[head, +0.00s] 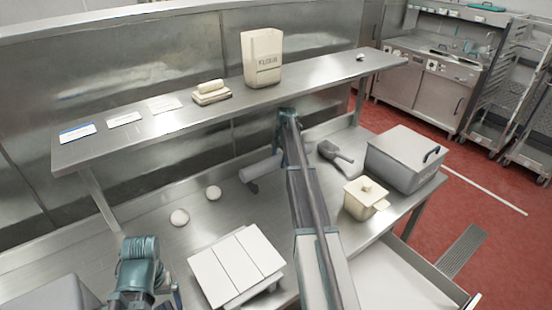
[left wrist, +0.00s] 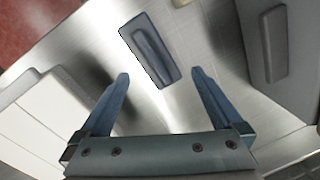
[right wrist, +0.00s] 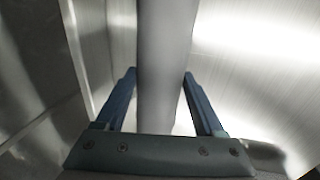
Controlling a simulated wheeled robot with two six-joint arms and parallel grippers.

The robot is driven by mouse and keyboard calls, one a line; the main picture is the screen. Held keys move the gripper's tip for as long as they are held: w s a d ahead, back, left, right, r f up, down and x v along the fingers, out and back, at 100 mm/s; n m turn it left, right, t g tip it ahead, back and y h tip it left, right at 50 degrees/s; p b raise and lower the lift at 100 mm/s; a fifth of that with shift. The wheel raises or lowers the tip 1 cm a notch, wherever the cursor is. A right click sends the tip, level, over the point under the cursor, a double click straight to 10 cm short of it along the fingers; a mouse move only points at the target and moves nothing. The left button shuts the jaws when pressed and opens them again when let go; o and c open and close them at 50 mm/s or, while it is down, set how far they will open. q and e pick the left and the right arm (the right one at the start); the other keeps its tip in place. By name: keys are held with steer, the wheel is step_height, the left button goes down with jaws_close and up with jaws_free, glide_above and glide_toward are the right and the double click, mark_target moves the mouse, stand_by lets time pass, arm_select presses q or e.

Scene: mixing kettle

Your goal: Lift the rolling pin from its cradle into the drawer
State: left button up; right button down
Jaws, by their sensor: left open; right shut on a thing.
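The rolling pin (head: 260,168) is a plain grey cylinder near the back of the steel worktop, its right end hidden behind my right arm. A small dark support (head: 253,188), likely the cradle, shows under its left end; I cannot tell whether they touch. In the right wrist view my right gripper (right wrist: 159,73) is shut on the rolling pin (right wrist: 165,35), a finger on each side. The drawer (head: 400,275) is pulled out at the lower right, with a pale interior. My left gripper (left wrist: 160,75) is open and empty, away from the pin.
A white slatted board (head: 236,262) stands in front of the pin. A scoop (head: 338,157), a lidded cream pot (head: 366,197) and a grey box (head: 403,158) stand to the right.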

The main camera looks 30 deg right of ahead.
steer(key=s+d+r+p, duration=0.1)
steer(key=s+d, duration=0.8)
steer(key=s, duration=0.2)
steer(key=shift+s, duration=0.35)
